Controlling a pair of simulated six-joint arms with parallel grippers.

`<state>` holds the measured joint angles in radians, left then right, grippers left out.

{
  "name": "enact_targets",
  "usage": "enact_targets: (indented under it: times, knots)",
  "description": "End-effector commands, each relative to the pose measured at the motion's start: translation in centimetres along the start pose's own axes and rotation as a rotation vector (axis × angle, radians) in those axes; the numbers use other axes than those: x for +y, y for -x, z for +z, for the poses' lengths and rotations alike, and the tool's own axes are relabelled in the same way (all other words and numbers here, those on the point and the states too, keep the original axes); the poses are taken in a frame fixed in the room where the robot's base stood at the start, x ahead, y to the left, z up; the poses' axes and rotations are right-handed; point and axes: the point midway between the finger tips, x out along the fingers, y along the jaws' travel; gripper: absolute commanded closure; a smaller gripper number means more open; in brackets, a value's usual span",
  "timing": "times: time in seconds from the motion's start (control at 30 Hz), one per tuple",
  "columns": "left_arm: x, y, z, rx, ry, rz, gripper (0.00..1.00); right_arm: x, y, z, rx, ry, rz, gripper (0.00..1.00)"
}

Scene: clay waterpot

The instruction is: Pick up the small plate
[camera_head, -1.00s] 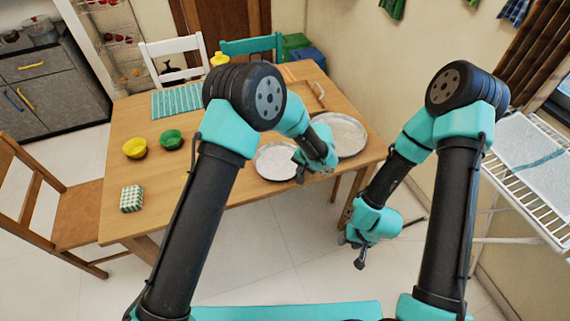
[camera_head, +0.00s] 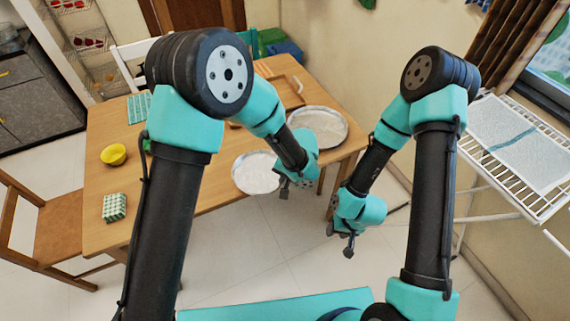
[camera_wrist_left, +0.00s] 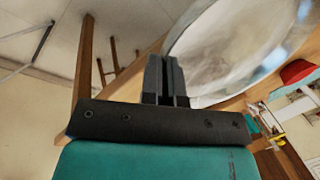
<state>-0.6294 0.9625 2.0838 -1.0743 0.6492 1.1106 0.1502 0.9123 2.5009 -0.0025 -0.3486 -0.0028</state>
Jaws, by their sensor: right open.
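The small plate (camera_head: 252,178) is a pale round dish with a thin rim at the front edge of the table, reaching a little past that edge. It fills the upper right of the left wrist view (camera_wrist_left: 232,45). My left gripper (camera_head: 281,177) is at the plate's right rim. In the left wrist view its two dark fingers (camera_wrist_left: 165,75) are close together at the rim, and they look shut on it; the exact contact is hidden. My right gripper (camera_head: 340,241) is open and empty, off the table's front right corner.
A larger round plate (camera_head: 325,124) lies behind the small plate. A wooden tray (camera_head: 288,92) lies further back. A yellow bowl (camera_head: 113,154) and a green checked box (camera_head: 114,207) are on the left of the table (camera_head: 190,200). A white rack (camera_head: 500,165) stands at the right.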

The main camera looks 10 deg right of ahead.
Motion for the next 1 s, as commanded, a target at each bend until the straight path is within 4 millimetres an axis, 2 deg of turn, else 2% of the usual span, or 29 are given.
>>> enact_targets:
  times: [0.03, 0.13, 0.33, 0.5, 1.0]
  knots:
    - [0.4, 0.3, 1.2, -0.001, -0.004, -0.001, 1.00, 0.0, 0.0, 0.0, 0.000, 0.000, 0.000, 0.57]
    - [1.1, 0.7, 3.0, 0.000, -0.003, 0.000, 1.00, 0.0, 0.0, 0.0, 0.000, 0.000, 0.000, 0.57]
    - [2.0, 1.2, 5.3, 0.001, -0.001, 0.000, 1.00, 0.0, 0.0, 0.0, 0.000, 0.000, 0.000, 0.57]
    - [2.2, 1.3, 5.8, 0.000, 0.001, 0.000, 1.00, 0.0, 0.0, 0.0, 0.000, 0.000, 0.000, 0.57]
    - [2.2, 1.3, 5.8, 0.000, 0.001, 0.000, 1.00, 0.0, 0.0, 0.0, 0.000, 0.000, 0.000, 0.57]
